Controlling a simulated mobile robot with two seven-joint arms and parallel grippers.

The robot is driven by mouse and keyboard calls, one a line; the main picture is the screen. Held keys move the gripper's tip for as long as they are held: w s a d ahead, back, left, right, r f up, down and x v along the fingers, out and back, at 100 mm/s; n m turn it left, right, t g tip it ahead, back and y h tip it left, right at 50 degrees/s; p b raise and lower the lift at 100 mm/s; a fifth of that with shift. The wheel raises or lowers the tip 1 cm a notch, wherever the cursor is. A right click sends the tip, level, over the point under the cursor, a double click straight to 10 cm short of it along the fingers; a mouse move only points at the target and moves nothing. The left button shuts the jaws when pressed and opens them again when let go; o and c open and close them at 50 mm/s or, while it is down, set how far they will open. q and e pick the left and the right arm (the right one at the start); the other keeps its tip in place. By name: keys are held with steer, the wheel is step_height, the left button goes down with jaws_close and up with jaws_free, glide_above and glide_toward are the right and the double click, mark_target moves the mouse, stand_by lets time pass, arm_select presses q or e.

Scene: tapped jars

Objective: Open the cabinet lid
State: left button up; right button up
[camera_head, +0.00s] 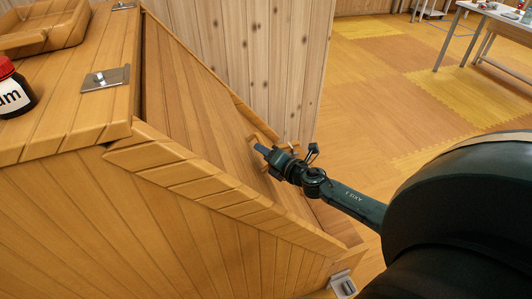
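The wooden cabinet (110,225) fills the left and middle of the head view. Its slatted lid (190,105) slopes down from the flat top toward the lower right and appears closed. A small wooden handle (256,137) sits on the lower part of the lid. My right gripper (262,149) is at this handle, with its fingertips right beside or on it. The fingers are small and partly overlap the handle, so whether they grip it is unclear. My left gripper is not in view.
Metal hinges (105,78) sit on the cabinet top. A red-capped jar (14,88) stands at the top's left edge. A metal latch (343,286) is at the lower front. A wooden wall (255,60) stands behind. Open floor (390,95) and a table (500,22) lie to the right.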

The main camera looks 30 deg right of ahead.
steer(key=shift+c, duration=0.5)
jaws_close()
